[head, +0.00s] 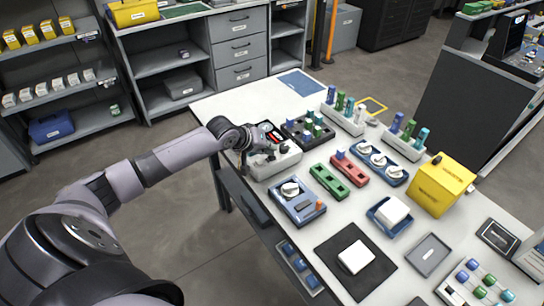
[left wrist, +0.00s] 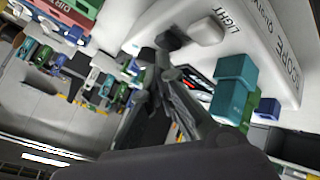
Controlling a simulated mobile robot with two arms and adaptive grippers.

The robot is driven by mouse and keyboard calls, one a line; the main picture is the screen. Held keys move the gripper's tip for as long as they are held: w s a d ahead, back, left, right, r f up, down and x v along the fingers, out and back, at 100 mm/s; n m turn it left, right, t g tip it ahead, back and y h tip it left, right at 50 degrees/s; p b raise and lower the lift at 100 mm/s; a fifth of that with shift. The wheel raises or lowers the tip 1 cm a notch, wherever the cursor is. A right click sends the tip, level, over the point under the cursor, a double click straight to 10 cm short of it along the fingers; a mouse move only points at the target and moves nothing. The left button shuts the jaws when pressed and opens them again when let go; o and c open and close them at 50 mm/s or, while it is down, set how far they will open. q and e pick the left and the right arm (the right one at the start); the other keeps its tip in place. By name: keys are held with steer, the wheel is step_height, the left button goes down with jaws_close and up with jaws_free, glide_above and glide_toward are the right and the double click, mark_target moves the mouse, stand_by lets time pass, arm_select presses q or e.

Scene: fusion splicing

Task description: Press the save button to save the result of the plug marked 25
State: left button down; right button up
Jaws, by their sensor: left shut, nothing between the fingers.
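A white scope device (head: 283,163) stands at the table's left edge, with a small dark screen showing red beside it. In the left wrist view the device (left wrist: 268,62) carries a pale button (left wrist: 206,30) beside the word LIGHT and a dark button (left wrist: 172,38). I cannot read a save label. A teal plug (left wrist: 233,85) stands at the device; its number is not legible. My left gripper (head: 252,150) is shut and empty at the device. Its fingertips (left wrist: 158,62) are close to the dark button; I cannot tell if they touch. My right gripper is out of view.
A black tray with green plugs (head: 290,131), white racks with blue and green plugs (head: 408,143), a blue tray with a white knob (head: 295,207) and a yellow box (head: 441,185) crowd the table. Bare white table (head: 352,213) shows between the trays.

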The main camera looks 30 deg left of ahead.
arm_select(q)
steer(key=shift+f, duration=0.5)
stand_by(0.5)
steer(key=shift+r, duration=0.1)
steer(key=shift+r+p, duration=0.85)
steer(key=shift+p, duration=0.35)
step_height(320, 180, up, 5)
steer(key=p, duration=0.5)
steer(key=shift+p, duration=0.35)
steer(key=shift+f, duration=0.1)
